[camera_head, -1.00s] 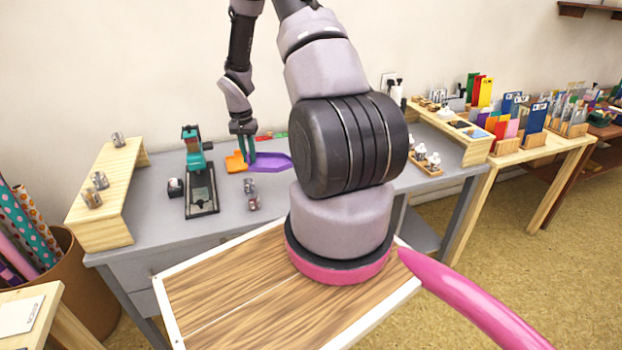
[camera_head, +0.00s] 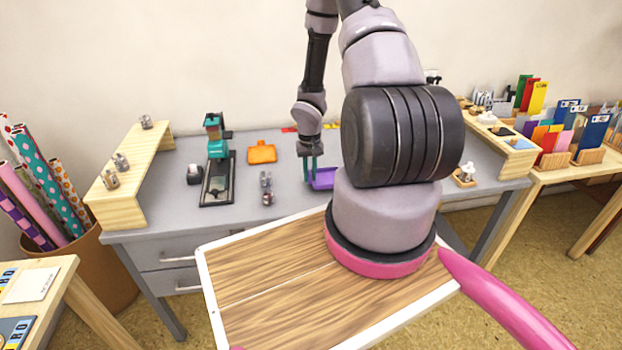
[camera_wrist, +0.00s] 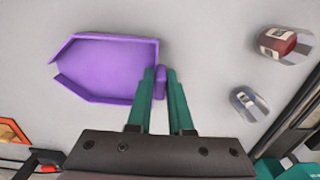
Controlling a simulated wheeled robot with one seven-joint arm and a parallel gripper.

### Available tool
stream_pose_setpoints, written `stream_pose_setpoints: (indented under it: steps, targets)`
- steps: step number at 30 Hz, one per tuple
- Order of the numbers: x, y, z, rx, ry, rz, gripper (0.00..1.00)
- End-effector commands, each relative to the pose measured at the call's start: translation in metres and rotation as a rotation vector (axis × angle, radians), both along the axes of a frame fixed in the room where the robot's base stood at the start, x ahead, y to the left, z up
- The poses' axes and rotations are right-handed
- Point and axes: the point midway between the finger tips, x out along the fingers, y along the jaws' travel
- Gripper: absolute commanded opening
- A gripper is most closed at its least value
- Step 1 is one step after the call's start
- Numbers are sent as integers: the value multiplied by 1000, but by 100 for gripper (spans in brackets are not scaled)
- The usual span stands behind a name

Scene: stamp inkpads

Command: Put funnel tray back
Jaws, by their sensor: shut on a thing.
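The purple funnel tray (camera_wrist: 112,68) lies flat in the wrist view, its narrowing open end pointing left. My gripper (camera_wrist: 161,78) has its teal fingers closed on the tray's right edge. In the head view the tray (camera_head: 324,180) is at the grey desk's right half, beside my gripper (camera_head: 309,172), and partly hidden by my arm. I cannot tell whether it touches the desk or is slightly above it.
Small clear stamps (camera_head: 267,192) stand on the grey desk (camera_head: 235,213) left of the purple tray. A teal stamping press (camera_head: 217,160) is farther left. Wooden shelves (camera_head: 123,185) flank both ends. Open desk surface lies between the two trays.

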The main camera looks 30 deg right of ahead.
Motion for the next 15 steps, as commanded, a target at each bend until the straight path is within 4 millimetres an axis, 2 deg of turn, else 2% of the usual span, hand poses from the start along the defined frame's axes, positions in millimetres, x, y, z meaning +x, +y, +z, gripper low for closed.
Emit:
stream_pose_setpoints:
  steps: [1, 4, 15]
  targets:
    - [-1, 0, -8, 0, 2, 1, 0]
    - [0, 0, -16, 0, 0, 1, 0]
    - [0, 0, -20, -1, 0, -2, 0]
